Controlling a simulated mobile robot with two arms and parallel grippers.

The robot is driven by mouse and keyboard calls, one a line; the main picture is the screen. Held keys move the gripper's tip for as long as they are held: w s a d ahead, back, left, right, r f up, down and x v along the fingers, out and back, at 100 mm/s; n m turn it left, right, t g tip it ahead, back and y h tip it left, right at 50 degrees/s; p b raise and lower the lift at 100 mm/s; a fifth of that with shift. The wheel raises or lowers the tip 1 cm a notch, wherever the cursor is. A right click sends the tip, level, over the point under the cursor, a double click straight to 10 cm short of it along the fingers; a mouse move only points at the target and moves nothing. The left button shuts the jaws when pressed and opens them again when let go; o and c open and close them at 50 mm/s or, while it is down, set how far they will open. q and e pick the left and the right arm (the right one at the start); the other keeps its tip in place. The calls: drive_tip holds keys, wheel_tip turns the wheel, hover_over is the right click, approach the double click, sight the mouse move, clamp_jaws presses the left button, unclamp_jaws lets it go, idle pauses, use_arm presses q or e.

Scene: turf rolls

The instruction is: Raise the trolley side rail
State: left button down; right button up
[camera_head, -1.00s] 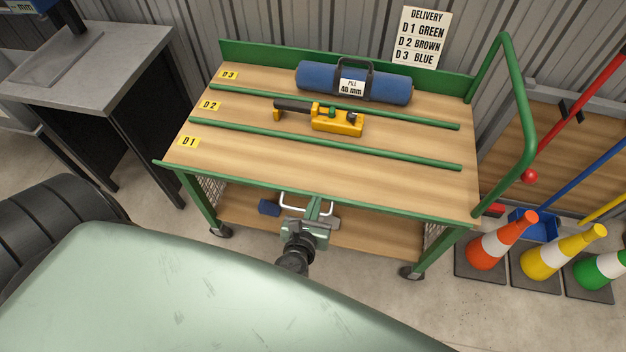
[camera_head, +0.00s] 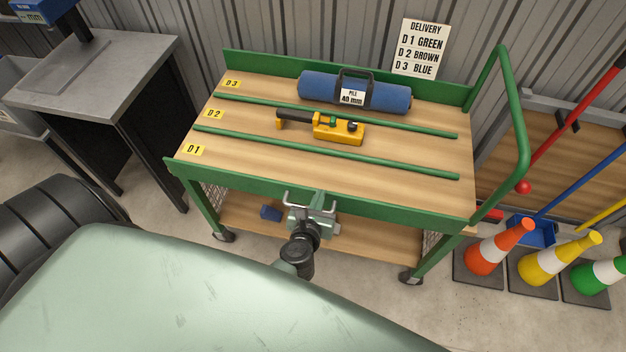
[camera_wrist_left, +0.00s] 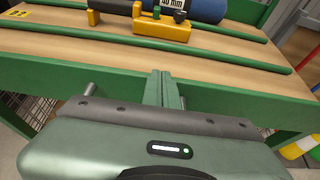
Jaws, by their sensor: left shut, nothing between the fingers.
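The trolley's green side rail (camera_head: 400,212) runs along the near edge of the wooden top. It stands as an upright green band, and it also crosses the left wrist view (camera_wrist_left: 45,72). A pale metal U-shaped handle (camera_head: 287,200) shows at the rail's middle; its two posts (camera_wrist_left: 88,89) show in the left wrist view. My left gripper (camera_head: 319,197) is at the handle, in front of the rail. Its fingers (camera_wrist_left: 163,88) are together, between the posts, with nothing gripped. Whether they touch the handle's bar is hidden by the gripper body. My right gripper is not visible.
On the trolley top lie a yellow tool (camera_head: 338,131), a blue roll (camera_head: 385,96) and two green divider bars (camera_head: 400,168). Coloured cones (camera_head: 487,254) stand at right. A grey table (camera_head: 95,75) stands at left. Below is a wooden shelf (camera_head: 375,240).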

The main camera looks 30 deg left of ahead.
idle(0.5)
use_arm(q)
drive_tip(key=v, duration=0.8)
drive_tip(key=s+d+f+m+g+h, duration=0.1)
drive_tip(key=s+d+f+m+h, duration=0.15)
drive_tip(key=f+m, duration=0.5)
drive_tip(key=s+d+f+m+g+h, duration=0.1)
drive_tip(key=s+f+m, duration=0.2)
drive_tip(key=f+m, duration=0.45)
drive_tip(key=s+d+f+m+g+h, duration=0.1)
drive_tip(key=s+d+f+m+h, duration=0.15)
drive_tip(key=f+m, duration=0.45)
drive_tip(key=s+a+f+m+g, duration=0.3)
drive_tip(key=s+f+m, duration=0.1)
drive_tip(key=s+m, duration=0.2)
drive_tip(key=s+a+f+m+g+y, duration=0.1)
drive_tip(key=s+a+f+m+g, duration=0.2)
drive_tip(key=s+f+m, duration=0.2)
drive_tip(key=s+a+f+m+g+y, duration=0.1)
drive_tip(key=s+a+f+m+g, duration=0.1)
drive_tip(key=s+f+m, duration=0.3)
drive_tip(key=s+a+m, duration=0.1)
drive_tip(key=s+m, duration=0.2)
drive_tip(key=s, duration=0.4)
drive_tip(key=shift+a+f+m+g+b, duration=0.25)
drive_tip(key=shift+a+m+g+b, duration=0.05)
drive_tip(key=shift+g+b, duration=0.1)
drive_tip(key=shift+s, duration=0.1)
